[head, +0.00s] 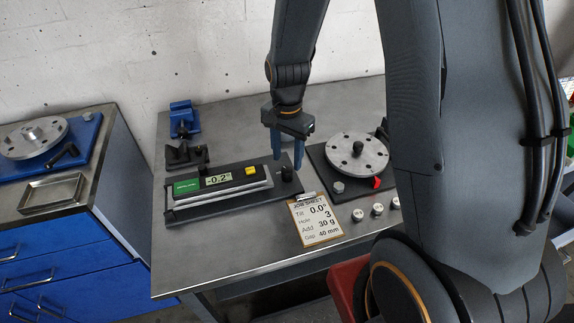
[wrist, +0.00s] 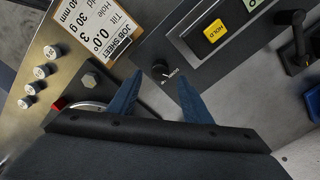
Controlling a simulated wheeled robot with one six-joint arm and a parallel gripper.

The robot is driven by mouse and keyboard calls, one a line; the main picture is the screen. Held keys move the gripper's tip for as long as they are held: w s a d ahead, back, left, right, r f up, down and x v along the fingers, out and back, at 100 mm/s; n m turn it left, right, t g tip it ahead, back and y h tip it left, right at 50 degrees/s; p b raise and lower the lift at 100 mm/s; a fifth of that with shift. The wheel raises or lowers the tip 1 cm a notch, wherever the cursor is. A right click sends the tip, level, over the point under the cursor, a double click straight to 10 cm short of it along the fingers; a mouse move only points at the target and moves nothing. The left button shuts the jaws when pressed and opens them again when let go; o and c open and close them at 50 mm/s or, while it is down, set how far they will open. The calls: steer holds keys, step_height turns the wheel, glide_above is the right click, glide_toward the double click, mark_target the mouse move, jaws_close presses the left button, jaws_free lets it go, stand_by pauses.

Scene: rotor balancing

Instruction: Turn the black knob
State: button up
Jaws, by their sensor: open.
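The black knob (head: 287,173) is at the right end of the dark base plate (head: 186,215) of the level, which reads -0.2°. In the wrist view the knob (wrist: 160,69) has a white mark and lettering beside it. My gripper (head: 289,160) points down over the knob, with blue fingers apart. In the wrist view the fingertips of my gripper (wrist: 160,77) lie to either side of the knob. Nothing is held between them. I cannot tell whether either finger touches the knob.
The job sheet (head: 318,220) lies in front of the knob and reads tilt 0.0°. The rotor disc (head: 357,155) stands to the right, with a red pointer (head: 377,183). Several small weights (head: 377,209) sit near the front edge. Blue and black fixtures (head: 184,120) stand behind the level.

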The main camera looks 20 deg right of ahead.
mark_target(288, 170)
steer(key=shift+r, duration=1.45)
steer(key=shift+s+d+r+n+b, duration=0.1)
steer(key=shift+s+r+n+b, duration=0.05)
steer(key=shift+s+n+b, duration=0.2)
steer(key=s+d+r+n+t+b, duration=0.1)
steer(key=s+d+r+n+b, duration=0.1)
steer(key=s+n, duration=0.7)
steer(key=shift+s+r, duration=0.65)
steer(key=shift+r, duration=0.1)
steer(key=shift+n, duration=0.35)
